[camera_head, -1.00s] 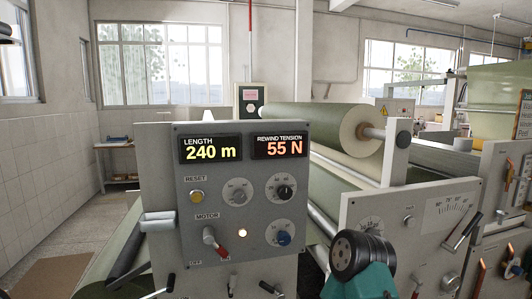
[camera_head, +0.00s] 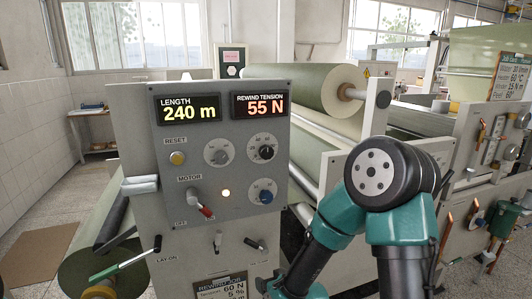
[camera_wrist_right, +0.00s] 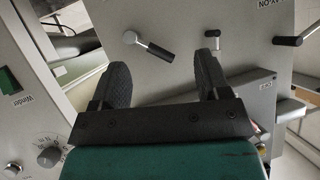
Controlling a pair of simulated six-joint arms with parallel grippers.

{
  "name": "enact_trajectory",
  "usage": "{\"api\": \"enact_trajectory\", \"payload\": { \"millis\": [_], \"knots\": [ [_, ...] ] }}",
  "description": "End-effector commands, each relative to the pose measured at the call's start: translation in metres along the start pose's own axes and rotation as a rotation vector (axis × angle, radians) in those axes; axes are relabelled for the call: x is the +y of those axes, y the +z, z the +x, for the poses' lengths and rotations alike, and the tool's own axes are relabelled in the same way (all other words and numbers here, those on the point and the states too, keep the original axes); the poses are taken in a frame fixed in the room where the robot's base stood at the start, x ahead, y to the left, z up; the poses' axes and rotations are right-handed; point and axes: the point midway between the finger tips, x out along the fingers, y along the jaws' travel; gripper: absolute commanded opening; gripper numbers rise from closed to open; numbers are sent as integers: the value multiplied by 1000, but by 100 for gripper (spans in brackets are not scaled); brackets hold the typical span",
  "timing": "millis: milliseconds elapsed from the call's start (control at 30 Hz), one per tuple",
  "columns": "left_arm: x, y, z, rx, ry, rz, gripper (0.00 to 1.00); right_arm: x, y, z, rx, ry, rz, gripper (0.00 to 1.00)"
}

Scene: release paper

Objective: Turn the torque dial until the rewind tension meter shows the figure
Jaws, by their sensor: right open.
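The control panel (camera_head: 225,140) faces me. Its rewind tension meter (camera_head: 260,105) reads 55 N. A grey dial (camera_head: 218,152), a black dial (camera_head: 262,151) and a blue dial (camera_head: 262,192) sit below. Their lettering is too small to read, so I cannot tell which is the torque dial. A job card (camera_head: 220,287) low on the front shows tension 60 N. My right gripper (camera_wrist_right: 163,64) is open and empty in the right wrist view, with a metal lever beyond its fingertips. In the head view my right arm stands right of the panel. My left gripper is out of view.
The length meter (camera_head: 189,109) reads 240 m. A reset button (camera_head: 177,158), motor switch (camera_head: 199,202) and several levers are on the machine front. A paper roll (camera_head: 315,90) lies behind. Another dial (camera_wrist_right: 48,156) shows at the left of the right wrist view.

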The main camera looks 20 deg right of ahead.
Motion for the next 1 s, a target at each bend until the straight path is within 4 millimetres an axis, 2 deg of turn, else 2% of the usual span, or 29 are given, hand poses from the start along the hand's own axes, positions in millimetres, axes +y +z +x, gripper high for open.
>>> {"api": "enact_trajectory", "payload": {
  "millis": [33, 100, 167, 300, 400, 500, 600, 667, 1000],
  "knots": [
    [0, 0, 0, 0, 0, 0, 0, -4, -29, -10, 90, 6, -21, 70],
    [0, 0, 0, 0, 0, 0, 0, -9, -66, -25, 211, 20, -49, 70],
    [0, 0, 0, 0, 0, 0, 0, -13, -96, -40, 315, 34, -71, 70],
    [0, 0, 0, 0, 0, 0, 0, -21, -161, -86, 554, 75, -110, 70],
    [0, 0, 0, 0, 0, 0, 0, -25, -199, -122, 712, 110, -126, 70],
    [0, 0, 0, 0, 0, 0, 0, -27, -225, -153, 831, 141, -133, 70],
    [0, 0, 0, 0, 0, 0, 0, -27, -238, -171, 898, 162, -135, 70],
    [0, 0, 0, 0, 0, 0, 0, -27, -241, -176, 916, 168, -135, 70],
    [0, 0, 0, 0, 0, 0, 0, -27, -242, -177, 920, 171, -136, 70]
  ]
}}
